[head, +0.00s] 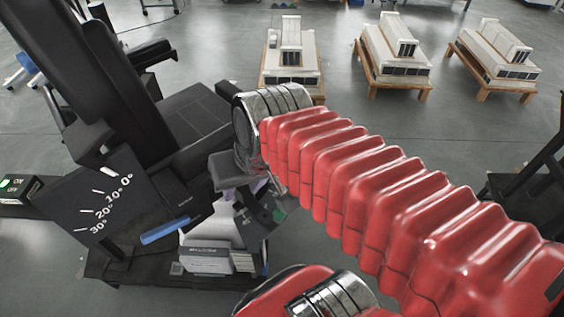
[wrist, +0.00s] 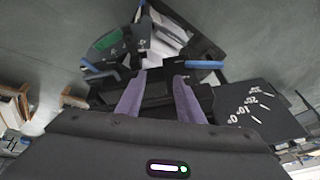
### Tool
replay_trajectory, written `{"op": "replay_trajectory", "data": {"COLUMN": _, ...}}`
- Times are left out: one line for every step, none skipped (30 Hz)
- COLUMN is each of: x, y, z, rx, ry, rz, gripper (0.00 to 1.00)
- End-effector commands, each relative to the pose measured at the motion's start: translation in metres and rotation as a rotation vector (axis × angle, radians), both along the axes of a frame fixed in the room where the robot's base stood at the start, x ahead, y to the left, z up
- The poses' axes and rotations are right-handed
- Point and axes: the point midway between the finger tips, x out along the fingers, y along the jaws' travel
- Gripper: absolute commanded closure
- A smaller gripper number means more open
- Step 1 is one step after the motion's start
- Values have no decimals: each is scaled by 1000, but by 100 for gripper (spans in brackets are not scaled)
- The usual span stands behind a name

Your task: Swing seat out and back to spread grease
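The black seat (head: 185,120) with its tall backrest and armrest stands at the left in the head view. A dark angle panel (head: 100,205) marked 0°, 10°, 20° and 30° is at its near side; it also shows at the right in the wrist view (wrist: 255,105). A blue-gripped bar (head: 165,230) lies low beside the panel. My gripper (head: 245,188) is beside the seat, above the black base. In the wrist view its two purple fingers (wrist: 160,76) are apart, with dark structure visible between and beyond them. I cannot tell whether they touch it.
White boxes (head: 208,258) lie on the black base (head: 150,275) below my gripper. A dark device with a green face (head: 262,212) is close by. Several wooden stands with white models (head: 290,60) are farther back. Grey floor (head: 220,40) is open beyond the seat.

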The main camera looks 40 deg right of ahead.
Motion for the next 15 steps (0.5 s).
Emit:
{"op": "replay_trajectory", "data": {"x": 0, "y": -2, "z": -10, "rx": 47, "ry": 43, "rz": -64, "gripper": 66}}
{"op": "replay_trajectory", "data": {"x": 0, "y": -2, "z": -15, "rx": 77, "ry": 69, "rz": -103, "gripper": 66}}
{"op": "replay_trajectory", "data": {"x": 0, "y": -1, "z": -22, "rx": 120, "ry": 104, "rz": -158, "gripper": 66}}
{"op": "replay_trajectory", "data": {"x": 0, "y": -1, "z": -27, "rx": 153, "ry": 130, "rz": -203, "gripper": 66}}
{"op": "replay_trajectory", "data": {"x": 0, "y": 0, "z": -32, "rx": 186, "ry": 155, "rz": -247, "gripper": 66}}
{"op": "replay_trajectory", "data": {"x": 1, "y": 0, "z": -38, "rx": 230, "ry": 190, "rz": -306, "gripper": 66}}
{"op": "replay_trajectory", "data": {"x": 1, "y": 1, "z": -43, "rx": 262, "ry": 217, "rz": -350, "gripper": 66}}
{"op": "replay_trajectory", "data": {"x": 1, "y": 1, "z": -47, "rx": 294, "ry": 241, "rz": -395, "gripper": 66}}
{"op": "replay_trajectory", "data": {"x": 2, "y": 2, "z": -53, "rx": 338, "ry": 275, "rz": -455, "gripper": 66}}
{"op": "replay_trajectory", "data": {"x": 2, "y": 2, "z": -57, "rx": 371, "ry": 300, "rz": -500, "gripper": 66}}
{"op": "replay_trajectory", "data": {"x": 3, "y": 3, "z": -61, "rx": 404, "ry": 326, "rz": -545, "gripper": 66}}
{"op": "replay_trajectory", "data": {"x": 4, "y": 3, "z": -65, "rx": 448, "ry": 359, "rz": -606, "gripper": 66}}
{"op": "replay_trajectory", "data": {"x": 5, "y": 3, "z": -69, "rx": 480, "ry": 383, "rz": -652, "gripper": 66}}
{"op": "replay_trajectory", "data": {"x": 6, "y": 3, "z": -72, "rx": 513, "ry": 407, "rz": -698, "gripper": 66}}
{"op": "replay_trajectory", "data": {"x": 8, "y": 4, "z": -76, "rx": 556, "ry": 441, "rz": -760, "gripper": 66}}
